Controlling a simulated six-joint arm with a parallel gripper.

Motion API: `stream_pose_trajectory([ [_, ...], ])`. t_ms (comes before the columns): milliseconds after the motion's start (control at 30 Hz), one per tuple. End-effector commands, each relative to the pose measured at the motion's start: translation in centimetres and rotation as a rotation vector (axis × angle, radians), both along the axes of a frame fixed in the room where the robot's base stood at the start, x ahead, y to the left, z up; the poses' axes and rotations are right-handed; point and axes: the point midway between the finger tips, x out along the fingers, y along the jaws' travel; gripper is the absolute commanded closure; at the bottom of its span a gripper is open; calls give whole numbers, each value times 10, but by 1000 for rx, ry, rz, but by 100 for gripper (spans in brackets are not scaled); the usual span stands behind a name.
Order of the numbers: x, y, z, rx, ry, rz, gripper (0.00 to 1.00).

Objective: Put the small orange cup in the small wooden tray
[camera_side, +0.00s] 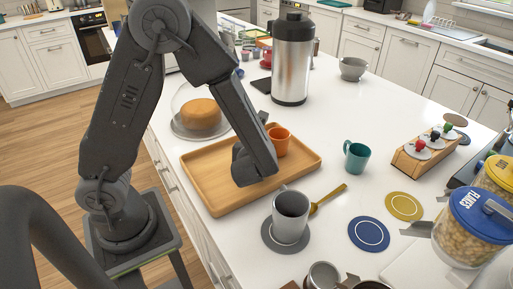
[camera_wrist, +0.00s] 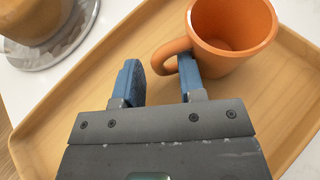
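The small orange cup (camera_side: 281,134) appears to stand upright in the wooden tray (camera_side: 211,197), toward its far right side. In the wrist view the cup (camera_wrist: 245,22) is at the upper right, its handle toward my gripper, with the tray (camera_wrist: 75,85) beneath it. My gripper (camera_wrist: 160,75) is open, its two blue fingers apart. The right finger overlaps the cup's handle in the picture; I cannot tell whether it touches or passes through the loop. The left finger is clear of the cup. In the side view my arm hides most of the gripper and part of the tray.
A glass-covered cake (camera_side: 199,114) stands left of the tray, and a steel flask (camera_side: 292,60) behind it. A teal mug (camera_side: 356,157) stands to the right.

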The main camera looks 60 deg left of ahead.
Motion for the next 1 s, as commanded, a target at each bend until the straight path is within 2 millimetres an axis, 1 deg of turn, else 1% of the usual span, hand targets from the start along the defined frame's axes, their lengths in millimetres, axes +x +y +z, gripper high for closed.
stream_pose_trajectory([
  [267,0,0,3,-1,-1,-1,64],
  [433,-13,-17,11,-1,-2,-6,64],
  [700,-47,-58,33,-2,-3,-6,64],
  [800,-57,-70,39,-1,-2,-6,64],
  [900,-64,-79,44,-1,-1,-4,64],
  [1000,-69,-83,47,-3,-2,2,64],
])
